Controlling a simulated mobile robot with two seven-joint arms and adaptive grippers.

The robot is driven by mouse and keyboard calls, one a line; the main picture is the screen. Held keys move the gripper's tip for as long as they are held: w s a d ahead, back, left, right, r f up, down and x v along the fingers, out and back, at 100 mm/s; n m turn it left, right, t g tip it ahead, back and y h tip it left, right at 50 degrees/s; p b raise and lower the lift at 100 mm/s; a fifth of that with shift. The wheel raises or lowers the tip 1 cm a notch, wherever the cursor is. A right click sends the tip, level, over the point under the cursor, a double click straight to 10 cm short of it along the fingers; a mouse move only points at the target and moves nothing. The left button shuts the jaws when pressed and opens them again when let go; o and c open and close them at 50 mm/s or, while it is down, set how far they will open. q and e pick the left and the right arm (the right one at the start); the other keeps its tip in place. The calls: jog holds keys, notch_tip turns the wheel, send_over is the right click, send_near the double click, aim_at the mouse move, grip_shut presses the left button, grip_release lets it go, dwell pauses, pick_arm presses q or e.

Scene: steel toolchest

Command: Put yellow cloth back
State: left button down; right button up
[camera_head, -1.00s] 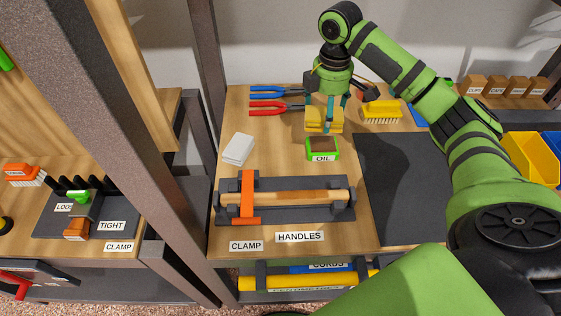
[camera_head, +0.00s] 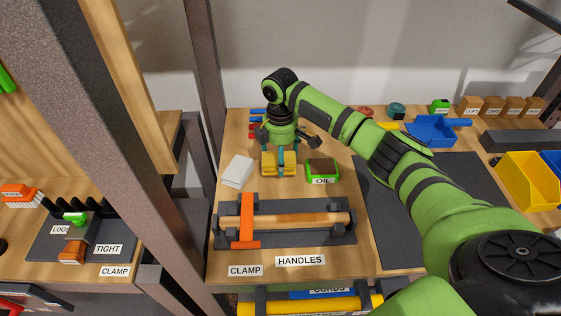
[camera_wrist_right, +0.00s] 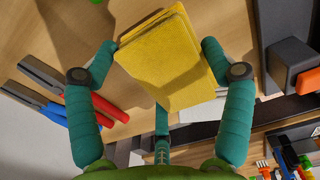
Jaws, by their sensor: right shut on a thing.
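The folded yellow cloth (camera_head: 269,166) is held in my right gripper (camera_head: 279,157), above the wooden bench. In the head view it appears between a white folded cloth (camera_head: 238,171) and a green-rimmed brown block labelled OIL (camera_head: 322,165). In the wrist view the yellow cloth (camera_wrist_right: 168,62) sits between the two teal fingers of the right gripper (camera_wrist_right: 158,60). Its height above the bench is hard to judge. My left gripper is not in view.
A dark rack with a wooden handle (camera_head: 302,221) and an orange clamp (camera_head: 247,215) lies in front. Red-handled pliers (camera_wrist_right: 103,108) lie behind the gripper. A grey post (camera_head: 100,130) stands left. The dark mat (camera_head: 395,245) to the right has bare room.

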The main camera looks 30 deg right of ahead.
jog(key=shift+f, duration=1.3)
jog(key=shift+f, duration=0.2)
jog(key=o, duration=0.9)
notch_tip(320, 180, up, 12)
jog(key=shift+r, duration=0.2)
